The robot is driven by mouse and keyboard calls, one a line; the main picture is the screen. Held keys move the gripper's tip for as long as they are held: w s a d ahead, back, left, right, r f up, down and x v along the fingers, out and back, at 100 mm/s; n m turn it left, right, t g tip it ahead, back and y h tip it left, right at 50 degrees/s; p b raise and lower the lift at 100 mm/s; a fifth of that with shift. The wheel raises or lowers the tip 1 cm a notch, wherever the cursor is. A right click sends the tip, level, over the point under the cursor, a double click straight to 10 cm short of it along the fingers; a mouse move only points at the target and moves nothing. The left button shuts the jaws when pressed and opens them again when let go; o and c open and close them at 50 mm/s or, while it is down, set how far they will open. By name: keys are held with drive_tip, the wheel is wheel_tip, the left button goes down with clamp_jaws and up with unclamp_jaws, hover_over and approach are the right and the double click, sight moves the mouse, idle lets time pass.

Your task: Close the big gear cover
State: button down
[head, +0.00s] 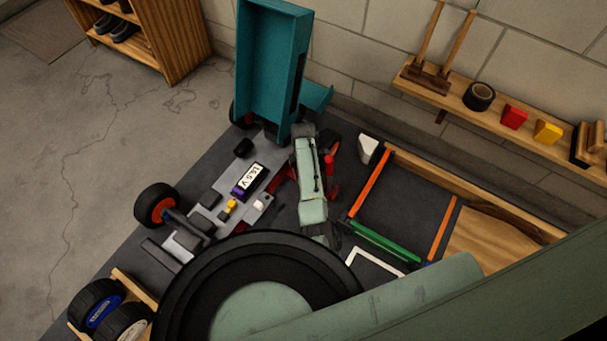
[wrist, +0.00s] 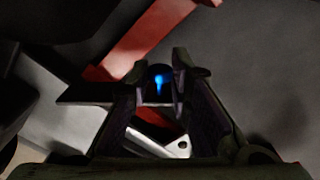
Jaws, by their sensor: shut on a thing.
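In the wrist view my gripper (wrist: 160,72) is shut on a small dark piece (wrist: 159,88) with a bright blue mark. It may be the big gear cover, but its outline is too dark to be sure. A red bar (wrist: 140,38) and a grey plate (wrist: 80,122) of the car lie around and behind it. A small light metal bracket (wrist: 160,142) shows between the fingers. In the head view the car's grey chassis (head: 208,198) lies on a dark mat, with its teal shell (head: 262,70) standing up at the back.
A battery label (head: 252,176) shows on the chassis. A tool tray with a green bar (head: 384,242) lies right of the arm. A wall shelf (head: 440,98) holds tape and coloured blocks. Spare wheels (head: 97,303) sit at lower left. Open floor is at left.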

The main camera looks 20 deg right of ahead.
drive_tip(key=shift+s+a, duration=0.1)
idle(0.4)
drive_tip(key=shift+a+m+p, duration=0.6)
drive_tip(key=shift+a, duration=0.05)
drive_tip(key=shift+w+a+f+m+p, duration=0.1)
drive_tip(key=shift+w+a+m+p, duration=0.2)
drive_tip(key=shift+a+m, duration=0.7)
drive_tip(key=shift+w+a+r+m+p, duration=0.1)
drive_tip(key=shift+w+a+m+p, duration=0.15)
drive_tip(key=shift+a+m, duration=0.8)
drive_tip(key=shift+w+a+f+m+p, duration=0.1)
drive_tip(key=shift+w+a+m+p, duration=0.2)
drive_tip(key=shift+a+m, duration=0.7)
drive_tip(key=shift+d+m, duration=0.25)
drive_tip(key=c, duration=1.6)
unclamp_jaws()
drive_tip(key=shift+o, duration=0.6)
